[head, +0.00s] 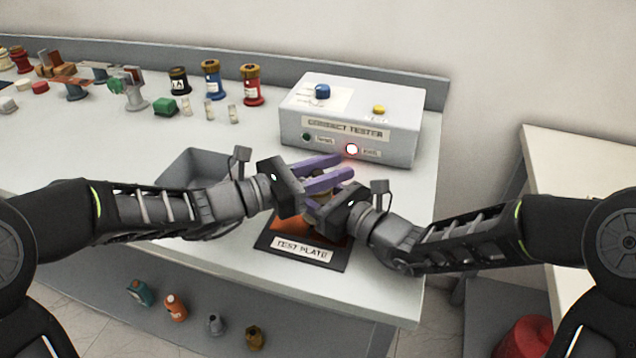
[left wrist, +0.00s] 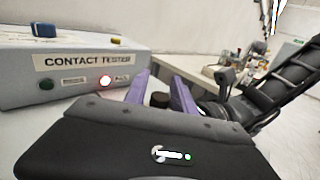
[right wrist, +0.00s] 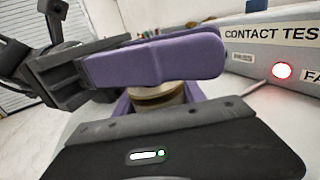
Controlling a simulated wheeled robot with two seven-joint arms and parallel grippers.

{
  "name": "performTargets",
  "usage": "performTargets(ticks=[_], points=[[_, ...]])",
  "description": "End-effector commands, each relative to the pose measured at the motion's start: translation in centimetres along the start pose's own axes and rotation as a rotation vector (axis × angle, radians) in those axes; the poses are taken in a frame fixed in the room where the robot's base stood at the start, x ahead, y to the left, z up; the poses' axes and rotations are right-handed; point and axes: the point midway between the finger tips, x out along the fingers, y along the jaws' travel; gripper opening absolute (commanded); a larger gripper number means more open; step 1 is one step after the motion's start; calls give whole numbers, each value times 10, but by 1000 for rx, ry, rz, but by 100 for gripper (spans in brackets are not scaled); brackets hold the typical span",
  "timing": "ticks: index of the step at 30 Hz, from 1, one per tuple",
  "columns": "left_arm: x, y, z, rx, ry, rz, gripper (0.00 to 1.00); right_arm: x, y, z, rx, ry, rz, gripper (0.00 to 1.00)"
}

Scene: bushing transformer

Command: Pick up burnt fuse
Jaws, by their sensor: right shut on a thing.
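No piece is clearly marked as the burnt fuse. My right gripper (head: 320,197) is shut on a cylindrical piece with brown and cream bands (right wrist: 160,96), above the orange test plate (head: 330,225); the fingers and arms hide much of it. My left gripper (head: 338,168) has its purple fingers apart, close beside the right gripper and before the tester. In the left wrist view, a dark round top (left wrist: 160,100) shows between the left fingers; I cannot tell whether they touch it. Small pale cylinders (head: 210,110) stand at the back of the table.
The contact tester (head: 395,140) stands behind my grippers, its red light (head: 351,149) lit. A grey tray (head: 185,165) is partly behind my left arm. Several coloured bushings (head: 212,80) stand at the back left. A red container (head: 525,338) sits low at the right.

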Motion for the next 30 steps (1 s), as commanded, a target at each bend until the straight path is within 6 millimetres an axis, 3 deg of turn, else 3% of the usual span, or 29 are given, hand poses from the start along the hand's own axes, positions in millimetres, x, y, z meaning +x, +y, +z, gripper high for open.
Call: performTargets(ticks=[11,25,30], points=[[0,0,0,0,0,0,0,0,0,0,0,0,0,0],[0,0,1,0,0,0,0,0,0,0,0,0,0,0],[0,0,12,3,-1,0,0,0,0,0,0,0,0,0]])
